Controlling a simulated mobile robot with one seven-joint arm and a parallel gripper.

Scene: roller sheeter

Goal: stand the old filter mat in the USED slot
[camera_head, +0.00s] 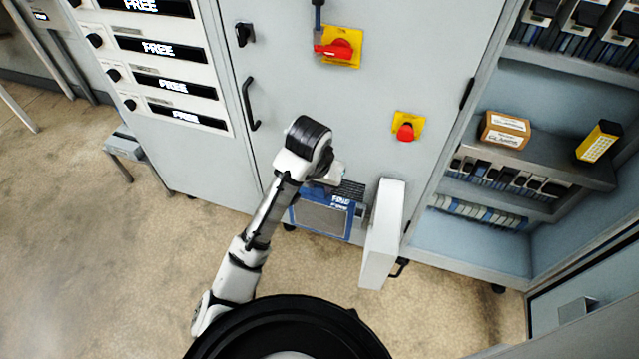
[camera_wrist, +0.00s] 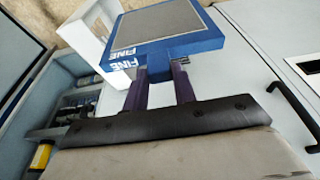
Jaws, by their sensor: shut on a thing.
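The old filter mat (camera_head: 322,216) is a flat grey panel in a blue frame with white lettering. In the wrist view the mat (camera_wrist: 165,28) shows the word FINE on its blue edge. My gripper (camera_wrist: 160,76) is shut on that edge, and the mat sticks out beyond the fingers. No slot marked USED can be made out in either view.
A white hinged cover (camera_head: 382,235) stands open, close to the mat's right. Open shelves at right hold a brown box (camera_head: 505,130) and a yellow box (camera_head: 599,142). Floor at left is mostly clear.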

